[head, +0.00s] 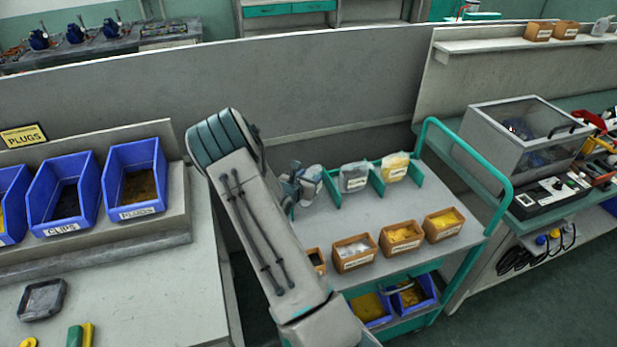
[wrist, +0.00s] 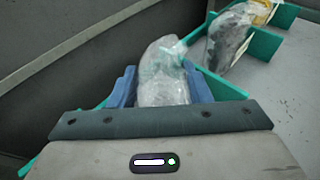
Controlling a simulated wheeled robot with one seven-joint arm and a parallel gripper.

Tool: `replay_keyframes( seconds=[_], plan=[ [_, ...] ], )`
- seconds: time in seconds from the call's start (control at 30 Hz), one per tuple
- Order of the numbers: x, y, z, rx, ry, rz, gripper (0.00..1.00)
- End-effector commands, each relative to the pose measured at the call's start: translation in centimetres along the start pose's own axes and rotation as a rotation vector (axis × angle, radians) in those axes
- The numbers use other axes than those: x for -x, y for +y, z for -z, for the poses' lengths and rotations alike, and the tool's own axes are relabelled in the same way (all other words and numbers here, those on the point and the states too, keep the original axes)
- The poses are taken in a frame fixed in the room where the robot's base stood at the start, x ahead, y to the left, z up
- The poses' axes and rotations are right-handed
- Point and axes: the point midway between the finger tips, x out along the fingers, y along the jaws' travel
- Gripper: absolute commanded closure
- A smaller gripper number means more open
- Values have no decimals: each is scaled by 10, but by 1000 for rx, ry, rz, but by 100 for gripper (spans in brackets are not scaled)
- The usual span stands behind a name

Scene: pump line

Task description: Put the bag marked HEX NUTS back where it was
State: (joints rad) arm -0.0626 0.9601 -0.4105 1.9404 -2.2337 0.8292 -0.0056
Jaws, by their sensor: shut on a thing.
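A clear plastic bag (wrist: 163,70) with pale contents stands between the blue fingers of my gripper (wrist: 162,88) in the wrist view. My gripper is shut on it. No print on it can be read in the wrist view, so I cannot tell if it is marked HEX NUTS. In the head view this bag (head: 313,183) shows at the back left of the cart, beyond my arm, with a small label too small to read. It is beside the green dividers (head: 376,181). Whether its bottom touches the cart top is hidden.
A grey bag (head: 354,178) and a yellow bag (head: 395,167) stand between dividers to the right. Several brown boxes (head: 355,253) line the cart's front. The cart's middle (head: 385,207) is clear. A grey partition (head: 300,85) rises behind. Blue bins (head: 135,180) stand on the left bench.

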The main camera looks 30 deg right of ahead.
Motion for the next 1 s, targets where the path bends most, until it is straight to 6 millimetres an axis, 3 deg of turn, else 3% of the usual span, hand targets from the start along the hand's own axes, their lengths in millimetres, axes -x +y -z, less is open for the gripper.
replay_keyframes(
  seconds=[0.17, 0.2, 0.27, 0.67, 0.77, 1.0],
  plan=[
    [-2, 0, 5, 0, 0, 0, 78],
    [-1, 0, 4, 0, 0, 0, 51],
    [-1, 0, 3, 0, 0, 0, 34],
    [1, 0, -2, 0, 0, 0, 34],
    [13, 2, 2, 0, 2, -3, 34],
    [64, 1, 2, 0, 1, -4, 34]
  ],
)
